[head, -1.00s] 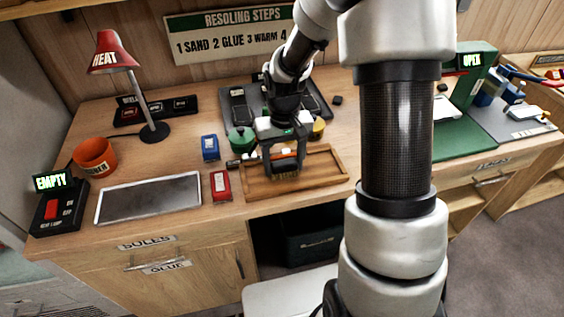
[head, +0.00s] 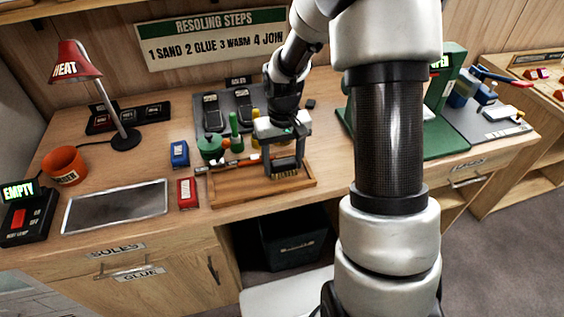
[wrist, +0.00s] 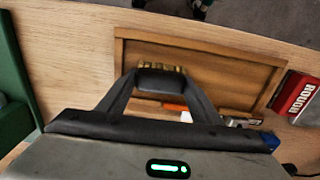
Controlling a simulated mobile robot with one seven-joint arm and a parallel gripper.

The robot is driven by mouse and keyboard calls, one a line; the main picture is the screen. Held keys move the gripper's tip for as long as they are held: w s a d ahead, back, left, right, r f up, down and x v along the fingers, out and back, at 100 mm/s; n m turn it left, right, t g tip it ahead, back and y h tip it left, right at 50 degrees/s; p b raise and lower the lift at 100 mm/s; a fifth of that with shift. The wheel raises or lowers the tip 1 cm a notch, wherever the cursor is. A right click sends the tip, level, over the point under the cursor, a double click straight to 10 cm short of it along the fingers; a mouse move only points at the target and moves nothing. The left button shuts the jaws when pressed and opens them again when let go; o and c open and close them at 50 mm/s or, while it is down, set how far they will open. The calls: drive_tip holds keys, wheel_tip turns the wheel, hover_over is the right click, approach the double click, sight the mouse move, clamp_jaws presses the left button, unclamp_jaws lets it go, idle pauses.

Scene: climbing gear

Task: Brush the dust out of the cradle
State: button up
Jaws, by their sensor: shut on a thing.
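My gripper (head: 285,164) is shut on a dark brush (head: 287,174) with short tan bristles pointing down. The brush is over the right part of a shallow wooden tray (head: 230,197); whether the bristles touch its floor is unclear. The wrist view shows the bristles (wrist: 161,69) between the fingertips, with the tray (wrist: 200,52) beyond. No part is labelled as the cradle. A green press (head: 446,138) with a lit sign stands to the right, partly hidden by my arm, so I cannot tell whether the cradle is there. No dust can be made out.
An orange-handled tool (head: 238,163) lies along the tray's back edge. Red (head: 187,193) and blue (head: 180,154) blocks stand left of it. Green bottles (head: 210,147) stand behind. A red lamp (head: 78,62), orange mug (head: 65,166) and grey plate (head: 115,206) are farther left.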

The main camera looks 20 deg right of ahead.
wheel_tip(320, 180, up, 4)
drive_tip(key=shift+a+f+p, duration=0.1)
drive_tip(key=shift+p, duration=0.8)
drive_tip(key=shift+r+p, duration=1.6)
drive_tip(key=shift+r, duration=0.65)
